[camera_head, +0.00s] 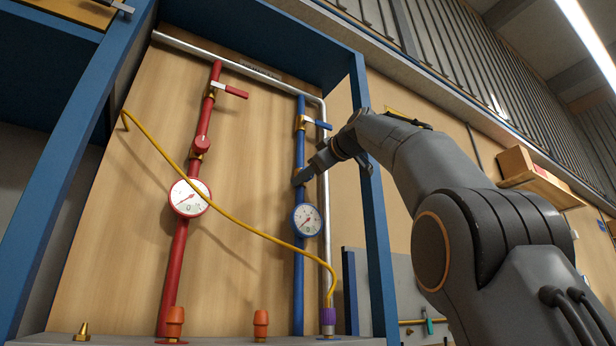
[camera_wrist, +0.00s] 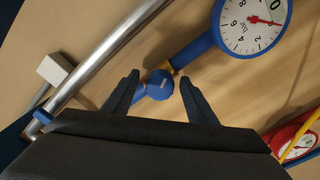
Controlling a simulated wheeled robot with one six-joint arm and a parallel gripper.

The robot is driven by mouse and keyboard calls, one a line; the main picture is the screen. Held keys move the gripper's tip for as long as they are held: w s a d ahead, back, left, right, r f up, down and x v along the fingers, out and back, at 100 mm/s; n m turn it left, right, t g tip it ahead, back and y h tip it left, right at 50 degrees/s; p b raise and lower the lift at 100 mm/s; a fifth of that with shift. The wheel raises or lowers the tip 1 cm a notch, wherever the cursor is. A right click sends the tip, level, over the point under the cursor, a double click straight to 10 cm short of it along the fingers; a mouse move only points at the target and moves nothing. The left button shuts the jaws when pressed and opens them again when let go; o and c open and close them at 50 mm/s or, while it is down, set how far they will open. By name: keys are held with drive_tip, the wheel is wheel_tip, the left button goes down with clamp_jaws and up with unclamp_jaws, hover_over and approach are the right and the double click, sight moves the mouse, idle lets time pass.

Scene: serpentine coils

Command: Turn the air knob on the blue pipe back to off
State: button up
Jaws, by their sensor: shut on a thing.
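The blue pipe (camera_head: 299,262) runs upright on the right part of the wooden panel. My gripper (camera_head: 301,178) is at this pipe, just above its blue-rimmed gauge (camera_head: 307,220). In the wrist view, the round blue air knob (camera_wrist: 160,84) is between the two fingers of my gripper (camera_wrist: 160,100), which is shut on it. In the head view the knob is hidden by my gripper. The gauge dial (camera_wrist: 252,22) shows its red needle between 0 and 2. The knob's off mark cannot be read.
A blue-handled valve (camera_head: 316,123) is above my gripper. A red pipe (camera_head: 178,262) with a red knob (camera_head: 201,145) and gauge (camera_head: 189,198) stands left. A yellow hose (camera_head: 245,233) crosses the panel. A silver pipe (camera_head: 326,200) and blue frame post (camera_head: 374,220) stand close right.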

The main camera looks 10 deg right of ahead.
drive_tip(key=n, duration=1.3)
drive_tip(key=shift+s+d+r+n, duration=0.1)
drive_tip(key=shift+s+r+n, duration=0.15)
drive_tip(key=shift+n, duration=0.15)
drive_tip(key=shift+n+b, duration=0.3)
drive_tip(key=shift+n, duration=1.3)
drive_tip(key=n, duration=0.3)
drive_tip(key=o, duration=1.4)
drive_tip(key=shift+f, duration=0.1)
